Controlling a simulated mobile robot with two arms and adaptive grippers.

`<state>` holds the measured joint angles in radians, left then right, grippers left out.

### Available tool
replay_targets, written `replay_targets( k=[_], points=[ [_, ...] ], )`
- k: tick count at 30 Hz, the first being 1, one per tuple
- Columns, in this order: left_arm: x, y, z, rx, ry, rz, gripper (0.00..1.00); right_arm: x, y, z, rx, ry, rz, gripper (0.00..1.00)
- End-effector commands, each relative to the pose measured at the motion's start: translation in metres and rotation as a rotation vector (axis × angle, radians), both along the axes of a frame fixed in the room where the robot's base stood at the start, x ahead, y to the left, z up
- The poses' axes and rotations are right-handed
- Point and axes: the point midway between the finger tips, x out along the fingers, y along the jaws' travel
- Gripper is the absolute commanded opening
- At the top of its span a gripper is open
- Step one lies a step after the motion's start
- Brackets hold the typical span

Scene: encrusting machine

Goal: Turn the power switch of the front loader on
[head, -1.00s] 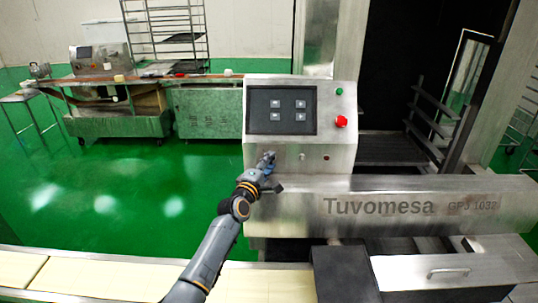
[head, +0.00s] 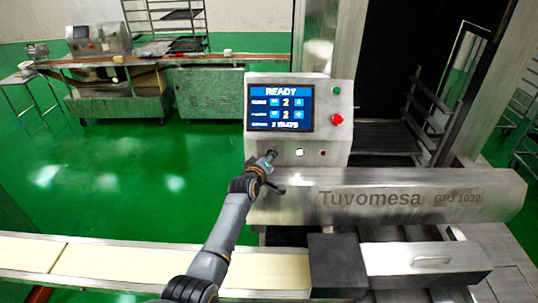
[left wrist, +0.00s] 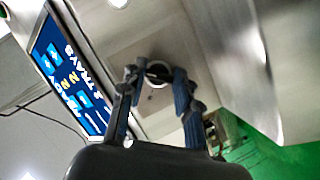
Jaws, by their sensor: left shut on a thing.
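The front loader's control panel (head: 339,100) stands in the middle of the head view, above the steel body marked Tuvomesa (head: 370,198). Its screen (head: 280,106) is lit and reads READY, with two rows of number 2 and a line about 2 trays. My left gripper (head: 269,157) is at the lower left of the panel face, shut on the power switch. The left wrist view shows its fingers (left wrist: 158,80) around the round switch (left wrist: 157,72); the fingers hide part of it. My right gripper is not in view.
A green button (head: 336,90) and a red button (head: 337,119) are right of the screen. A small white light (head: 299,152) glows below it. A conveyor with pale belt (head: 110,270) runs along the front. Another machine (head: 98,45) stands at the back left.

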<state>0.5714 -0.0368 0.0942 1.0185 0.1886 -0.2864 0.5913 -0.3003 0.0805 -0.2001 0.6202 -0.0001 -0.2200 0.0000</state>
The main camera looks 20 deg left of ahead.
Motion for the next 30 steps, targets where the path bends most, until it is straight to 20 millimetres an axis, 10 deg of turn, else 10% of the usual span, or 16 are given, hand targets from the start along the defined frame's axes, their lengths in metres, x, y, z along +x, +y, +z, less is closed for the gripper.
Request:
replay_targets(
  k=[20, 21, 24, 30],
  points=[
    [-0.0004, -0.0003, -0.0014, 0.062, 0.02, -0.001, 0.0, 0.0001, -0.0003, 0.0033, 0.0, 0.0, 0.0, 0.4],
    [-0.0004, -0.0003, -0.0013, 0.062, 0.02, -0.001, 0.36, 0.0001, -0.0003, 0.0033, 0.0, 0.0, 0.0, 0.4],
    [-0.0003, -0.0002, -0.0011, 0.061, 0.019, 0.0, 0.55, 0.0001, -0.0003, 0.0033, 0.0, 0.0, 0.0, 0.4],
    [-0.0001, -0.0002, -0.0004, 0.06, 0.017, 0.0, 0.55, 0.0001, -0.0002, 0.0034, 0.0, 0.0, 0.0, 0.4]
  ],
)
